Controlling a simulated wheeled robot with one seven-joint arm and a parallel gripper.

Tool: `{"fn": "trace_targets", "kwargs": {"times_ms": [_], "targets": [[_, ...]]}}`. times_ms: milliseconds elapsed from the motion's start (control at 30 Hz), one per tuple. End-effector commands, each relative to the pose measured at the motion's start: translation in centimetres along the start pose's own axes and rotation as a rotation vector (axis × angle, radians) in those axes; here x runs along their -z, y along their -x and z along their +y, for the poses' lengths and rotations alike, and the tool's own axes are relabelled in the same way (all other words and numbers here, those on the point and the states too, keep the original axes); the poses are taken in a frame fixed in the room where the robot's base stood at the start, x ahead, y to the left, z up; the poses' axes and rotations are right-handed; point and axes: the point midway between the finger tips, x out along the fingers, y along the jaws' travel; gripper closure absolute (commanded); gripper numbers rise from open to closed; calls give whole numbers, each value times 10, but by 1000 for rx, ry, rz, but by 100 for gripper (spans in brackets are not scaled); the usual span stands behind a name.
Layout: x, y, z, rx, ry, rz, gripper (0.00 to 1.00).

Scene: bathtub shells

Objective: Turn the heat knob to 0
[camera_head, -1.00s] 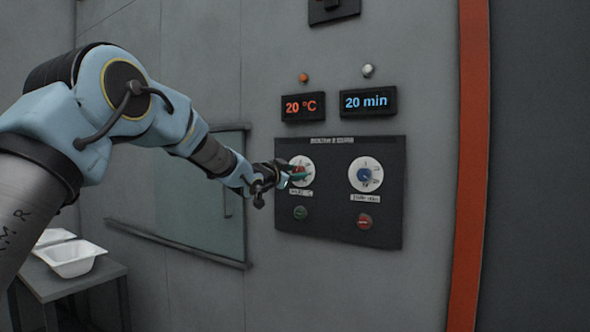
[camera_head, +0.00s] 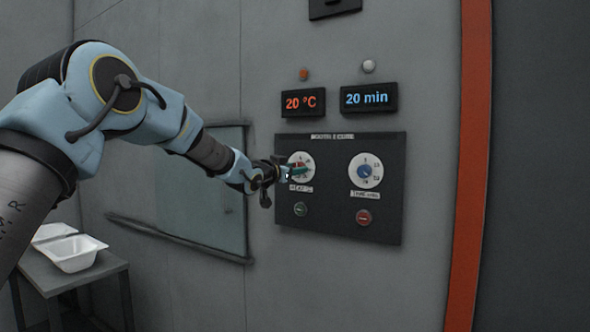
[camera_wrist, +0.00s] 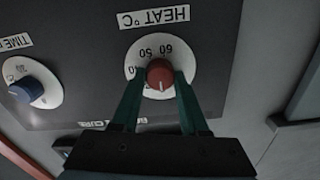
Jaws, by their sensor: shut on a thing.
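The heat knob (camera_wrist: 160,74) is red and sits on a white numbered dial (camera_wrist: 140,55) under a "HEAT °C" label in the wrist view, which shows the panel upside down. My gripper (camera_wrist: 158,88) has its two green fingers on either side of the knob, closed on it. In the head view my gripper (camera_head: 285,171) reaches the left dial (camera_head: 301,167) of the dark panel and covers part of it. The knob's white pointer mark shows in the wrist view, pointing down in the picture, but the number under it is hidden. The red display (camera_head: 302,103) reads 20 °C.
A blue time knob (camera_head: 365,172) sits on the right dial, below a display reading 20 min (camera_head: 369,99). A green button (camera_head: 300,209) and a red button (camera_head: 364,217) are below the dials. White tubs (camera_head: 73,253) stand on a table at lower left.

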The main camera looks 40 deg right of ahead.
Motion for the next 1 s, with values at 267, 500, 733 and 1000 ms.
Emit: {"fn": "trace_targets", "kwargs": {"times_ms": [267,500,733,1000], "targets": [[-2,0,0,0,0,-3,34],[-1,0,0,0,-1,-1,26],[-2,12,0,1,-1,0,26],[-4,64,0,2,-4,-2,26]]}}
